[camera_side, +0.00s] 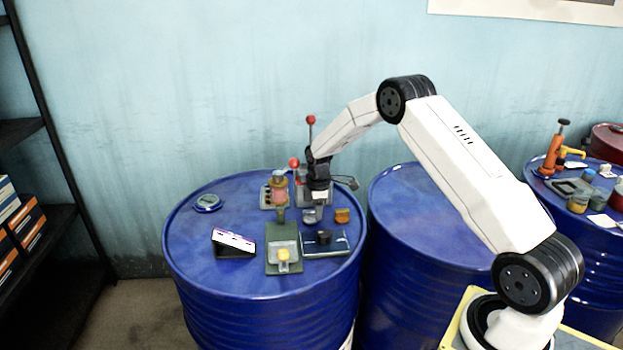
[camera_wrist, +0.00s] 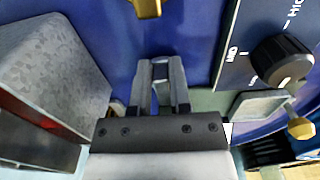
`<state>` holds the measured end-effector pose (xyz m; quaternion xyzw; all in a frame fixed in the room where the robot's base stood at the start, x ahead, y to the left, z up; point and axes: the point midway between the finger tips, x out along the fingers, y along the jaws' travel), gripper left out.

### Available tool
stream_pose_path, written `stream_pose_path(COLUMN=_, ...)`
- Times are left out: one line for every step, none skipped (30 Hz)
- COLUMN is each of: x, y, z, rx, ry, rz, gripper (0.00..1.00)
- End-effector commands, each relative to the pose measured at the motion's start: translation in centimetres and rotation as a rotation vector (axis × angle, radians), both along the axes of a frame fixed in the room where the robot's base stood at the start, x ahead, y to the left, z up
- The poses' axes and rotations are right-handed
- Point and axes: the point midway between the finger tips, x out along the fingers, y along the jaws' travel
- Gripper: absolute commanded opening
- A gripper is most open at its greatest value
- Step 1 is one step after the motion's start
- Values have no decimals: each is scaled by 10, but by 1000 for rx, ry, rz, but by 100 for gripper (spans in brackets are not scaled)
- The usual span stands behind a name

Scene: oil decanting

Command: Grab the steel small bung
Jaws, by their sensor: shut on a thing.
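My gripper (camera_side: 314,203) is over the blue drum top in the side view, pointing down. Its fingers also show in the wrist view (camera_wrist: 160,85), close together on a small grey metal piece, the steel small bung (camera_wrist: 160,70). In the side view the bung (camera_side: 312,215) shows as a grey piece just under the fingertips. The fingers hide much of it, and I cannot tell whether it still touches the drum top.
A brass-yellow block (camera_side: 342,215) lies just right of my gripper. A dark panel with a black knob (camera_side: 324,238) lies in front, beside a green stand with a yellow knob (camera_side: 283,255). A black-and-white box (camera_side: 233,243) and a round tin (camera_side: 207,202) are left, with free drum top between.

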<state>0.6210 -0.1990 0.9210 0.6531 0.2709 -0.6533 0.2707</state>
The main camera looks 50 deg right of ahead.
Motion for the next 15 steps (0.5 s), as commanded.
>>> stream_pose_path(x=0, y=0, z=5, rx=0, ry=-1, rz=0, gripper=0)
stream_pose_path(x=0, y=0, z=8, rx=0, ry=-1, rz=0, gripper=0)
stream_pose_path(x=1, y=0, z=12, rx=-1, ry=-2, rz=0, gripper=0)
stream_pose_path(x=1, y=0, z=16, rx=-1, ry=-3, rz=0, gripper=0)
stream_pose_path(x=1, y=0, z=19, rx=-1, ry=-4, rz=0, gripper=0)
stream_pose_path(x=1, y=0, z=25, rx=-1, ry=-4, rz=0, gripper=0)
stream_pose_path(x=-2, y=0, z=27, rx=-1, ry=-2, rz=0, gripper=0)
stream_pose_path(x=-4, y=1, z=29, rx=-1, ry=-1, rz=0, gripper=0)
stream_pose_path(x=-7, y=2, z=33, rx=-1, ry=-2, rz=0, gripper=0)
stream_pose_path(x=-9, y=3, z=36, rx=-1, ry=-2, rz=0, gripper=0)
stream_pose_path(x=-11, y=3, z=39, rx=-1, ry=-2, rz=0, gripper=0)
stream_pose_path(x=-15, y=4, z=43, rx=-1, ry=-2, rz=0, gripper=0)
stream_pose_path(x=-17, y=5, z=46, rx=-1, ry=-2, rz=0, gripper=0)
stream_pose_path(x=-20, y=6, z=50, rx=-1, ry=-2, rz=0, gripper=0)
stream_pose_path(x=-24, y=7, z=55, rx=-1, ry=-3, rz=0, gripper=0)
